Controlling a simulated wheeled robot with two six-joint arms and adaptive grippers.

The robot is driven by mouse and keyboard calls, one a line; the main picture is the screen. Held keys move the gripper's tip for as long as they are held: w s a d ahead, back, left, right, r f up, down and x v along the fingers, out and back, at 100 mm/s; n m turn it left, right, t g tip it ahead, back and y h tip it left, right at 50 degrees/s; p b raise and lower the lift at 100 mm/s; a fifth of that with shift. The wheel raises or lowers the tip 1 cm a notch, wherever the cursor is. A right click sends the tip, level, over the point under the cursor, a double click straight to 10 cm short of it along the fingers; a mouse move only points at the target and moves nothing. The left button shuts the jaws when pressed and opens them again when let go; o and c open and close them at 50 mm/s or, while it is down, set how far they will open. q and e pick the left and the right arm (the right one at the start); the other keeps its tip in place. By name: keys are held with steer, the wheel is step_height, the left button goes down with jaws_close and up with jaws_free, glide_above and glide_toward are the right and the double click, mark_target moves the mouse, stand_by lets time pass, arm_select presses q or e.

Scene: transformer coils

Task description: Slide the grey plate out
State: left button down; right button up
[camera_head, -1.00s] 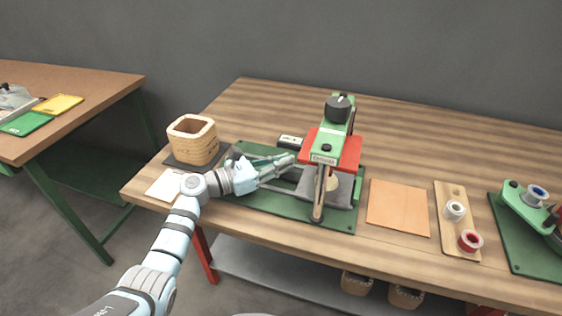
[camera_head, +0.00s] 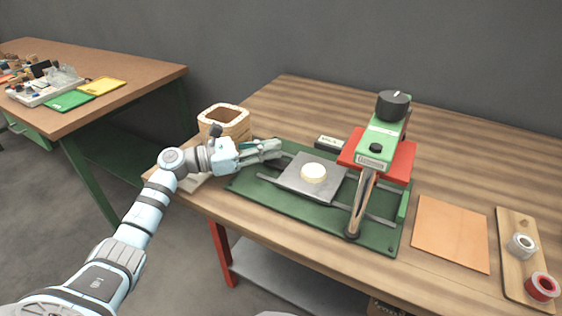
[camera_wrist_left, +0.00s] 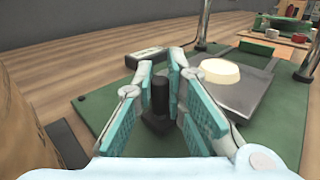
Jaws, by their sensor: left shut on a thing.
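The grey plate (camera_head: 295,176) lies on rails over the green base (camera_head: 275,205), to the left of the press head. A round cream disc (camera_head: 313,173) sits on the plate. My left gripper (camera_head: 270,150) is at the plate's left end. In the left wrist view its fingers (camera_wrist_left: 163,97) are shut around a dark upright knob (camera_wrist_left: 159,92). The plate (camera_wrist_left: 230,100) and disc (camera_wrist_left: 221,72) show just to the right of the fingers there. The knob's join to the plate is hidden. My right gripper is not in view.
The press, with a red plate (camera_head: 350,153) and black dial (camera_head: 392,105), stands over the base's right part. A wooden cup (camera_head: 225,122) stands close behind my left wrist. An orange sheet (camera_head: 450,235) and a board with rolls (camera_head: 515,270) lie right.

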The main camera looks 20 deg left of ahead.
arm_select(q)
steer(key=c, duration=1.6)
jaws_free()
steer(key=v, duration=1.2)
